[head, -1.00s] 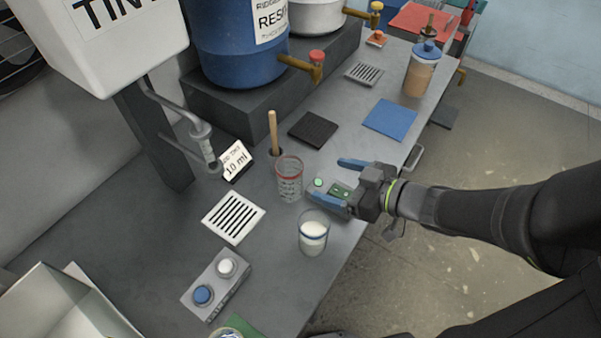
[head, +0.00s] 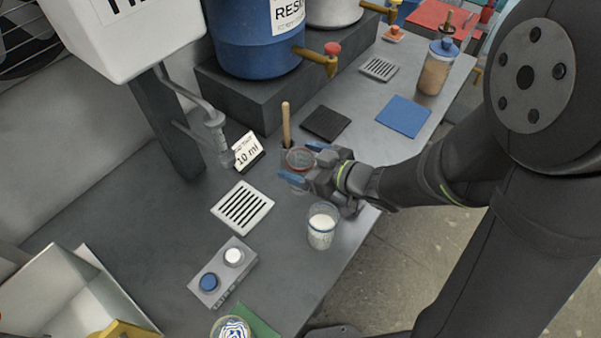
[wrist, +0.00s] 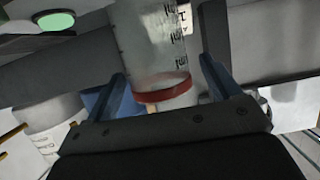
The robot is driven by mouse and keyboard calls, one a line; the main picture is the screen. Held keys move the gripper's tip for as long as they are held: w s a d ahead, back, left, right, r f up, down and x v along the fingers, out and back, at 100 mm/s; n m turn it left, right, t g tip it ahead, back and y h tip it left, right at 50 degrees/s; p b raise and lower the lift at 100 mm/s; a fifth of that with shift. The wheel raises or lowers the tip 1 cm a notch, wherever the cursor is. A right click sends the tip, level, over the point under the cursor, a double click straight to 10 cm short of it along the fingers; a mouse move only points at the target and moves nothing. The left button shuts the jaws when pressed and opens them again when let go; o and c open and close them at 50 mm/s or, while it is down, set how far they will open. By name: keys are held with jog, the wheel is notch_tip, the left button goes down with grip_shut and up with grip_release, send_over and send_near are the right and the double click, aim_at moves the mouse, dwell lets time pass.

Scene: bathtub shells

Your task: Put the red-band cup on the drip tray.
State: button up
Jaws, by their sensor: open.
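The red-band cup (head: 297,158), clear with a red band at its rim, stands on the bench, partly hidden by my gripper in the head view. My gripper (head: 304,163) is open, with one blue finger on each side of the cup. In the wrist view the cup (wrist: 152,45) with black markings lies between the two fingers (wrist: 165,85), with a gap visible on each side. The white slotted drip tray (head: 242,208) lies on the bench to the left of the cup and is empty.
A blue-banded cup of white liquid (head: 321,228) stands close in front of my gripper. A wooden stick (head: 286,122) stands behind the red-band cup. A 10 ml card (head: 247,151) and the tint spout (head: 216,135) are near the tray. A button box (head: 222,271) lies in front of it.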

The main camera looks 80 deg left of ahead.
jog(key=shift+x, duration=1.25)
jog(key=c, duration=1.1)
jog(key=shift+c, duration=0.2)
jog(key=shift+r, duration=0.15)
